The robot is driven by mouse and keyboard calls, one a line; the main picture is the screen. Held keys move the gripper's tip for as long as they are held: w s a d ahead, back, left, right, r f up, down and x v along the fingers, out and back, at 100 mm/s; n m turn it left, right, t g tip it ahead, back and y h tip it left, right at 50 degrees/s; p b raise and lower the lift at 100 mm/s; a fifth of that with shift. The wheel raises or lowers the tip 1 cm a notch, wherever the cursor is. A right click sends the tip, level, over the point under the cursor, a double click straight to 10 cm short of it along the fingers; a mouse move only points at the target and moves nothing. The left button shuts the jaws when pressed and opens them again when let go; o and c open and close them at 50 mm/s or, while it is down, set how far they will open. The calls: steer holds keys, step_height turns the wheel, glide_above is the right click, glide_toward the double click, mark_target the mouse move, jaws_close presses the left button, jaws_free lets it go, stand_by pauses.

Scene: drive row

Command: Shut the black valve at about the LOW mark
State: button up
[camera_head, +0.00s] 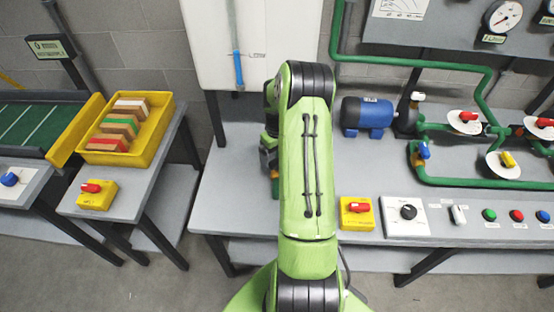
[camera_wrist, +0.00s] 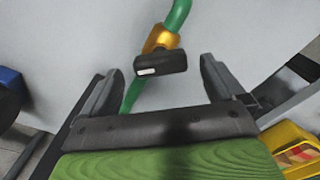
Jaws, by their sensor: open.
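The black valve shows in the wrist view as a black bar handle (camera_wrist: 162,64) with a small white mark near one end. It sits on a brass body (camera_wrist: 160,38) in a green pipe that runs up and down the picture. My gripper (camera_wrist: 160,70) is open, with one finger to each side of the handle and clear space between. In the head view my gripper (camera_head: 268,152) is mostly hidden behind my green arm. A bit of brass and green pipe (camera_head: 275,188) shows beside the arm there; the handle is hidden. No LOW mark is readable in either view.
My arm reaches over the grey bench (camera_head: 230,200). A blue motor (camera_head: 368,113) and green pipes with red, yellow and blue handles stand to the right. Yellow switch box (camera_head: 357,214) and black dial (camera_head: 408,212) sit at the front edge. A yellow crate (camera_head: 158,148) stands left.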

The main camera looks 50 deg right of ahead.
step_height(320, 180, down, 2)
steer(key=shift+w+f, duration=0.1)
steer(key=c, duration=1)
steer(key=shift+c, duration=0.2)
steer(key=m+b, duration=0.1)
steer(key=m, duration=0.2)
steer(key=shift+m, duration=0.4)
steer(key=shift+m+b, duration=0.35)
steer(key=shift+m, duration=1.65)
